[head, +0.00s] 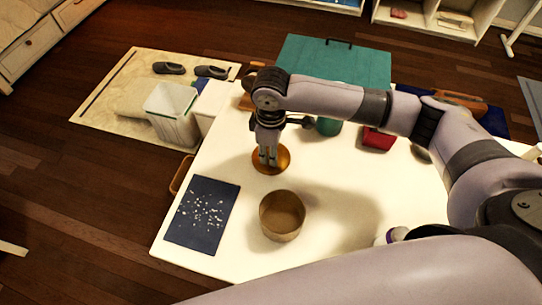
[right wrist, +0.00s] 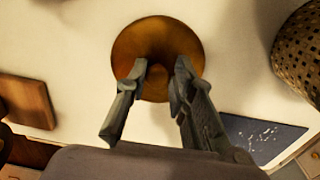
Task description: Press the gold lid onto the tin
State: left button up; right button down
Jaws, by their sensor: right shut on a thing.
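The gold lid (head: 284,161) is a round disc at the middle of the white table, under my right gripper (head: 268,161). My right gripper points down and is shut on the lid, on a part between its fingers. In the right wrist view the lid (right wrist: 152,36) shows beyond the two fingertips (right wrist: 160,72). I cannot tell whether the lid touches the table. The tin (head: 282,230) stands upright and open at the top, nearer and a little right of the lid. Its patterned side shows at the right edge of the right wrist view (right wrist: 302,50). My left gripper is out of view.
A dark blue mat (head: 185,238) with scattered white bits lies left of the tin on the white table (head: 345,225). A teal box (head: 325,62), a red item (head: 378,139) and a teal round item (head: 328,127) are farther back.

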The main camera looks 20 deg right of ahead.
jog(key=shift+s+d+f, duration=0.15)
jog(key=shift+d+f, duration=0.1)
jog(key=shift+f, duration=0.2)
jog(key=shift+r, duration=0.55)
notch_tip(320, 180, up, 19)
jog(key=p, duration=0.1)
jog(key=shift+w+a+r+p, duration=0.15)
jog(key=shift+w+p, duration=0.05)
jog(key=shift+p, duration=0.1)
jog(key=s+d+f+m, duration=0.5)
jog(key=s+m, duration=0.3)
jog(key=m, duration=0.3)
jog(key=shift+s+d+f, duration=0.15)
jog(key=shift+d, duration=0.1)
